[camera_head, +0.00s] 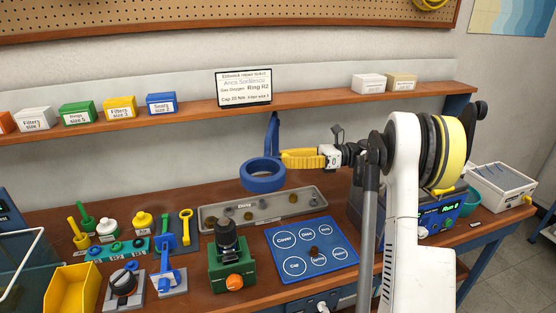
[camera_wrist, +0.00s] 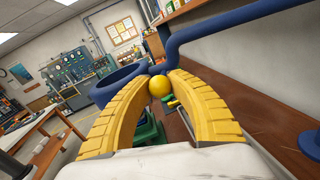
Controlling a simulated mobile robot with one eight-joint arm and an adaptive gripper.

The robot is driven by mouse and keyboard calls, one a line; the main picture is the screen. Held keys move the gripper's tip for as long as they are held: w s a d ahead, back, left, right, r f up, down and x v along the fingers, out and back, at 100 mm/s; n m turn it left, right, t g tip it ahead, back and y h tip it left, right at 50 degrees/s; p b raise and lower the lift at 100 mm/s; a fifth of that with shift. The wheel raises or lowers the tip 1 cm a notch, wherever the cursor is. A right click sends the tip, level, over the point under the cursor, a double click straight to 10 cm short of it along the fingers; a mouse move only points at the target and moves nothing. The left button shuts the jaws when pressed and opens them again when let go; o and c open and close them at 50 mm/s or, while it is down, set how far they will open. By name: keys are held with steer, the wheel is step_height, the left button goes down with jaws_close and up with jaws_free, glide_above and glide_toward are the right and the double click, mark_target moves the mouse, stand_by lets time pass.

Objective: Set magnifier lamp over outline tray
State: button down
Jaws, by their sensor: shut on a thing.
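The magnifier lamp is a blue ring head (camera_head: 263,184) on a blue arm (camera_head: 273,130). In the wrist view the ring (camera_wrist: 112,88) is at the left and the arm (camera_wrist: 225,35) runs off to the right. My gripper (camera_head: 284,159) has its yellow fingers shut at the lamp. A yellow ball (camera_wrist: 159,87) shows between the fingertips in the wrist view. The outline tray (camera_head: 318,270) is blue with white labelled circles and lies on the bench, in front and right of the ring in the picture. A small brown part (camera_head: 314,250) lies on it.
A grey tray (camera_head: 225,224) with several small parts lies behind the outline tray, below the ring in the picture. A green fixture (camera_head: 232,265) with a dark top stands left of the outline tray. A yellow bin (camera_head: 72,290) and several tools stand farther left. A shelf (camera_head: 200,107) runs behind.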

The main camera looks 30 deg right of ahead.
steer(key=shift+f, duration=0.1)
steer(key=c, duration=1.4)
jaws_free()
steer(key=shift+c, duration=0.2)
step_height(320, 180, up, 10)
steer(key=shift+r, duration=0.1)
